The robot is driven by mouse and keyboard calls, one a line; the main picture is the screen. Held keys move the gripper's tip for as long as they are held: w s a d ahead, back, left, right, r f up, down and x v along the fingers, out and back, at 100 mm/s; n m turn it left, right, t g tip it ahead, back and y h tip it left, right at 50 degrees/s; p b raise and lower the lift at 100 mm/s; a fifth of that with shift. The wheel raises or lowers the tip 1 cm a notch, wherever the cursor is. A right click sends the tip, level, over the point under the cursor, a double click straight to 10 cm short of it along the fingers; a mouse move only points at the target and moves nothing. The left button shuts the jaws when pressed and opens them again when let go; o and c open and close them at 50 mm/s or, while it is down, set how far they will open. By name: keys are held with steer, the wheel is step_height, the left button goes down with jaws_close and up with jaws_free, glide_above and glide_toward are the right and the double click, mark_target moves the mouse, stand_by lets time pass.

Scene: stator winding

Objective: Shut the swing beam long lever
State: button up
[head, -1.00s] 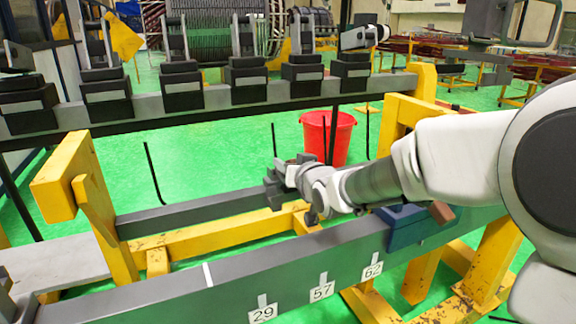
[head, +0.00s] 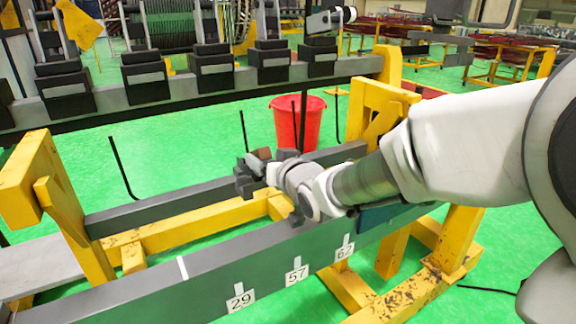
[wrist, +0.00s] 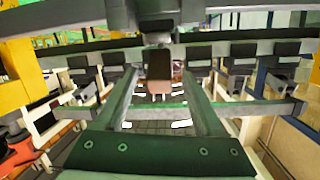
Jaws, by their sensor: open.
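The swing beam (head: 190,98) is a long grey rail with a row of black clamp blocks, across the back of the head view. Thin dark rods stand in front of it, one at the left (head: 122,168) and one at the red bucket. I cannot tell which part is the long lever. My gripper (head: 250,168) is open in front of the beam, above the frame's inner grey bar. A small brown block (head: 262,154) shows at its fingers. A brown block (wrist: 158,66) also shows between dark bars in the wrist view; any contact is unclear.
A red bucket (head: 298,120) stands on the green floor behind my gripper. The yellow frame (head: 62,185) has posts at left and right. A front grey beam (head: 215,270) carries labels 29, 57 and 62. Bare floor shows between beams.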

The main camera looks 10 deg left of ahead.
steer(key=p+v, duration=0.3)
steer(key=v, duration=0.8)
steer(key=shift+s+d, duration=0.1)
steer(key=shift+d, duration=0.1)
